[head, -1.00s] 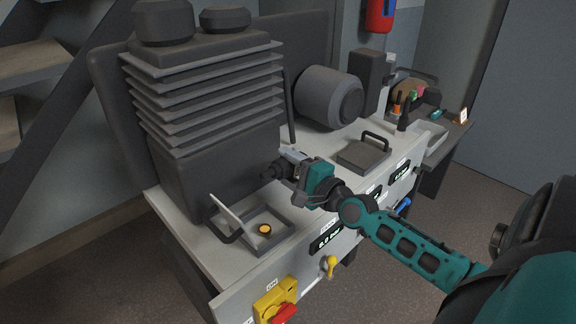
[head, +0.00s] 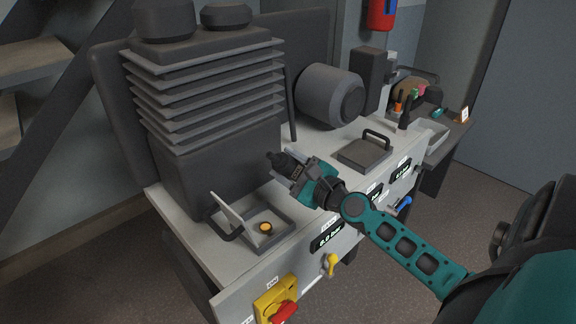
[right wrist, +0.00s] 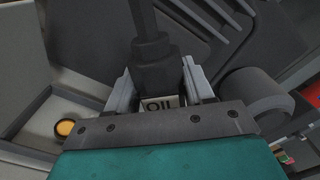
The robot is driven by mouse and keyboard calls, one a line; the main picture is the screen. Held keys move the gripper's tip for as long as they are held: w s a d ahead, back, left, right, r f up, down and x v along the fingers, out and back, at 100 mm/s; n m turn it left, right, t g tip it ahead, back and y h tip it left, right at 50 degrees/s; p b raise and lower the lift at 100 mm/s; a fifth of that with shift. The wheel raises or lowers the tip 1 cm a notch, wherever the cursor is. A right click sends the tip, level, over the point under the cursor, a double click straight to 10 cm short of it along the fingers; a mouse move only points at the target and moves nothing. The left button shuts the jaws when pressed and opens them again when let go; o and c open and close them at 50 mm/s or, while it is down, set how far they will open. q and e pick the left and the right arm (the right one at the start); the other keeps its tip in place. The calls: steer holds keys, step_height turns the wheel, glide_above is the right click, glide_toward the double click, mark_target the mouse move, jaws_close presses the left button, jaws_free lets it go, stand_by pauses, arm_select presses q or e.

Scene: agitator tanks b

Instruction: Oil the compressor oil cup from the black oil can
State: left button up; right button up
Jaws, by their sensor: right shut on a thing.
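My right gripper (head: 293,168) is shut on the black oil can (head: 279,160), holding it above the grey worktop in front of the compressor (head: 215,165). In the right wrist view the can (right wrist: 152,60) sits between the two fingers, with an "OIL" label (right wrist: 160,103) showing. The oil cup (head: 265,227), with a round orange-yellow centre, sits in a shallow square recess (head: 285,236). Its lid (head: 233,213) stands open at the left. The can is up and to the right of the cup, apart from it. The cup also shows at the left of the right wrist view (right wrist: 65,127). My left gripper is not in view.
A closed grey hatch with a handle (head: 366,154) lies right of the gripper. A dark motor (head: 330,97) stands behind. A yellow lever (head: 331,264), a red and yellow switch (head: 276,301) and a blue handle (head: 402,206) are on the front. A side bench (head: 457,129) holds small items.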

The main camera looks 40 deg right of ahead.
steer(key=m+p, duration=0.1)
steer(key=m, duration=0.3)
steer(key=shift+a, duration=0.15)
steer(key=shift+m, duration=0.5)
steer(key=shift+m, duration=0.3)
steer(key=shift+f, duration=0.1)
steer(key=shift+a, duration=0.1)
